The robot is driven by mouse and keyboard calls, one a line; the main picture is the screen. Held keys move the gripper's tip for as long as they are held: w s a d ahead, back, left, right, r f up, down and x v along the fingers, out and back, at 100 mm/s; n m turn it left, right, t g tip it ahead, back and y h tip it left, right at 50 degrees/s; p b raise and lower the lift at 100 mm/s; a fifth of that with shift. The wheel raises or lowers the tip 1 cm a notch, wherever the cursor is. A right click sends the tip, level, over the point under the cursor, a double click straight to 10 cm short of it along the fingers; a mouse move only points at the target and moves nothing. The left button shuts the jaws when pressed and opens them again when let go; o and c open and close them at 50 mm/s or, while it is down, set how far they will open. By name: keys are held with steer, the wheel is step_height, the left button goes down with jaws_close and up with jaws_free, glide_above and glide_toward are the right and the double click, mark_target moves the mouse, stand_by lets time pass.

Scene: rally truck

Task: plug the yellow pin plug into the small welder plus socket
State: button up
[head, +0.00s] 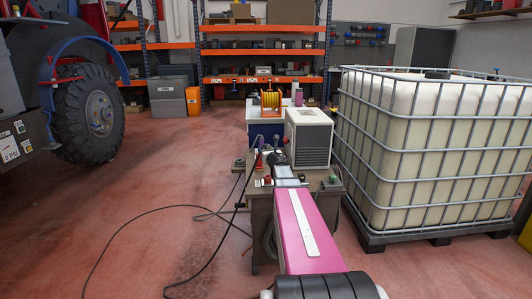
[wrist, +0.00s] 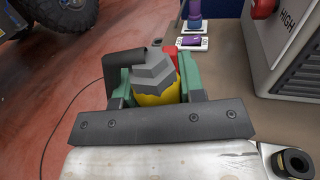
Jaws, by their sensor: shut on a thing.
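My gripper (wrist: 155,92) is shut on the yellow pin plug (wrist: 150,99), which shows in the wrist view as a yellow body with a stepped grey part above it. Greenish fingers stand on either side of it. A black bent piece is beside the plug on the left. A red part (wrist: 170,50) shows just behind the plug, mostly hidden; I cannot tell if it is the plus socket or if the plug touches it. In the head view my arm hides most of the gripper and plug. The welder-like box (head: 308,138) is white and grey.
The box's side marked HIGH (wrist: 287,40) stands close at the right in the wrist view. A purple piece on a white plate (wrist: 190,43) lies beyond the plug. A black cable (head: 130,232) trails on the floor. A caged white tank (head: 430,150) stands at the right.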

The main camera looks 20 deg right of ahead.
steer(key=shift+f, duration=2.9)
steer(key=shift+f, duration=2.2)
steer(key=o, duration=1)
steer(key=shift+s, duration=0.1)
steer(key=s, duration=0.9)
steer(key=shift+s+a, duration=0.1)
steer(key=shift+s, duration=0.75)
